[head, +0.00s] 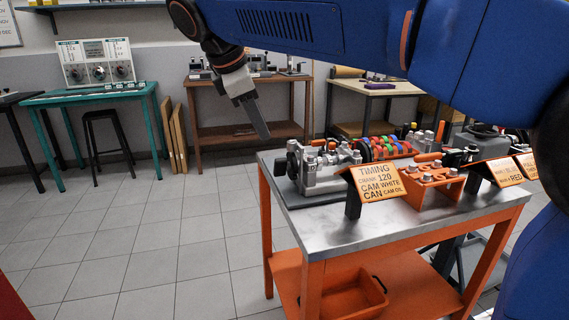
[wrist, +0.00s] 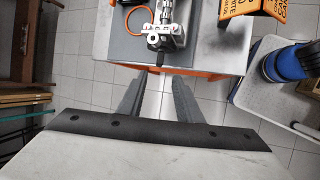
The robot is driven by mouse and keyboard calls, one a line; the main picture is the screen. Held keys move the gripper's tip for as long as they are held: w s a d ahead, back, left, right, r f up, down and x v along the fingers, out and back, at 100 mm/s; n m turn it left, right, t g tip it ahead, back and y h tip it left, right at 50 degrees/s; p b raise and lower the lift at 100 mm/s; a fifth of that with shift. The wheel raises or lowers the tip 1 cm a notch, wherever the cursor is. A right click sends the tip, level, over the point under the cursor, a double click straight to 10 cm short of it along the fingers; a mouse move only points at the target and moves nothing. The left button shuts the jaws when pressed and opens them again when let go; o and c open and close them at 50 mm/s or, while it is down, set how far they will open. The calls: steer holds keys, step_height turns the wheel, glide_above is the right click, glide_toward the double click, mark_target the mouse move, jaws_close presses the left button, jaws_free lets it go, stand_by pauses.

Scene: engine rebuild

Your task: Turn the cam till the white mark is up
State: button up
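The grey metal engine fixture (head: 320,170) sits on the left end of the steel-topped orange bench, with round dark parts at its left end. A row of coloured rings (head: 385,148) lies behind the sign. I cannot make out which part is the cam, nor any white mark. My gripper (head: 264,132) hangs in the air to the left of the fixture, apart from it, pointing down. In the wrist view its two fingers (wrist: 158,76) stand apart with nothing between them. The end of the fixture (wrist: 165,38) shows beyond the fingertips.
An orange bracket (head: 430,185) and more signs (head: 498,172) are to the right. An orange bin (head: 350,298) is on the lower shelf. Floor left of the bench is clear.

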mark_target(278, 160)
steer(key=x, duration=1.6)
steer(key=shift+f, duration=0.15)
steer(key=shift+c, duration=0.6)
steer(key=shift+s, duration=0.1)
jaws_close()
